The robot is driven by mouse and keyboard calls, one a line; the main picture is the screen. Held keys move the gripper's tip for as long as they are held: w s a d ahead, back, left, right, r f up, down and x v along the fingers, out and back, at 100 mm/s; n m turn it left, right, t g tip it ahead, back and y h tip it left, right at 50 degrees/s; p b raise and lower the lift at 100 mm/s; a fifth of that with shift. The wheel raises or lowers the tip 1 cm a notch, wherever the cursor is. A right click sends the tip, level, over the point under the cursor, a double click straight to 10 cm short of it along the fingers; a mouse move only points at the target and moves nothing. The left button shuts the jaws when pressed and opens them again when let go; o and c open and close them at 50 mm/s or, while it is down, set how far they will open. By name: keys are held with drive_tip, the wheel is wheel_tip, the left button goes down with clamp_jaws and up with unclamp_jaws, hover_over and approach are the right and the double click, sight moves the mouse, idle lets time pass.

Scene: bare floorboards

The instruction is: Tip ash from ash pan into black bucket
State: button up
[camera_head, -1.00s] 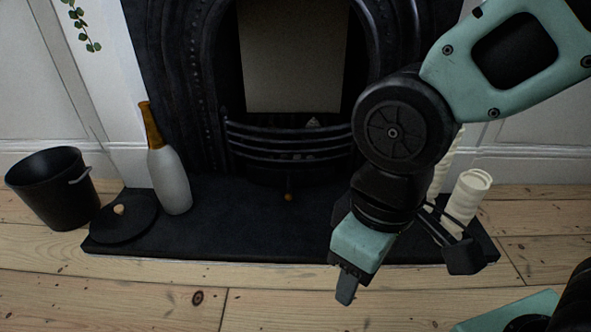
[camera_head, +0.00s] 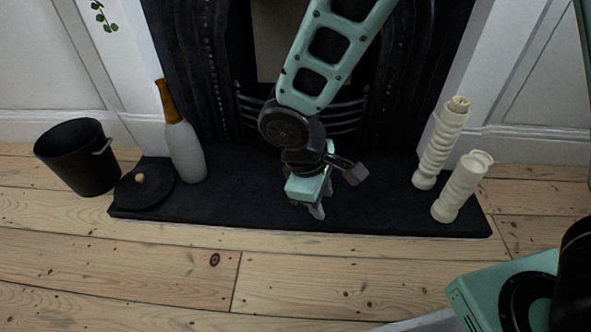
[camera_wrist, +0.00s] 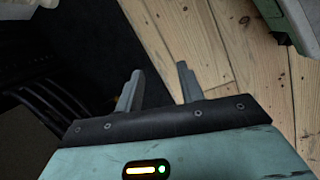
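The black bucket (camera_head: 78,160) stands upright on the floorboards at the far left, with a light handle on its side. My gripper (camera_head: 316,208) is over the front middle of the dark hearth slab, far to the right of the bucket. In the wrist view its two fingers (camera_wrist: 157,86) are apart with nothing between them. I cannot make out the ash pan; my arm covers the middle of the area below the grate.
A round black lid (camera_head: 146,187) with a small knob and a white bottle (camera_head: 184,150) with a brown neck stand left on the hearth slab (camera_head: 240,205). Two cream ribbed pillars (camera_head: 441,145) (camera_head: 462,187) stand at its right end. The floorboards in front are clear.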

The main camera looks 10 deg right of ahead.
drive_tip(key=w+a+f+n+t+p, duration=0.1)
drive_tip(key=w+f+n+t+p, duration=1.2)
drive_tip(key=w+n, duration=0.7)
wheel_tip(320, 180, down, 3)
drive_tip(key=n+p, duration=0.1)
drive_tip(key=p, duration=0.2)
drive_tip(key=shift+f+n, duration=0.15)
drive_tip(key=shift+n, duration=0.15)
drive_tip(key=b+x, duration=0.5)
drive_tip(key=x, duration=0.3)
drive_tip(key=b+x, duration=0.6)
drive_tip(key=x, duration=0.2)
drive_tip(key=shift+d+f, duration=0.25)
drive_tip(key=shift+f, duration=0.05)
drive_tip(key=shift+w+d, duration=0.1)
drive_tip(key=shift+w, duration=0.45)
clamp_jaws()
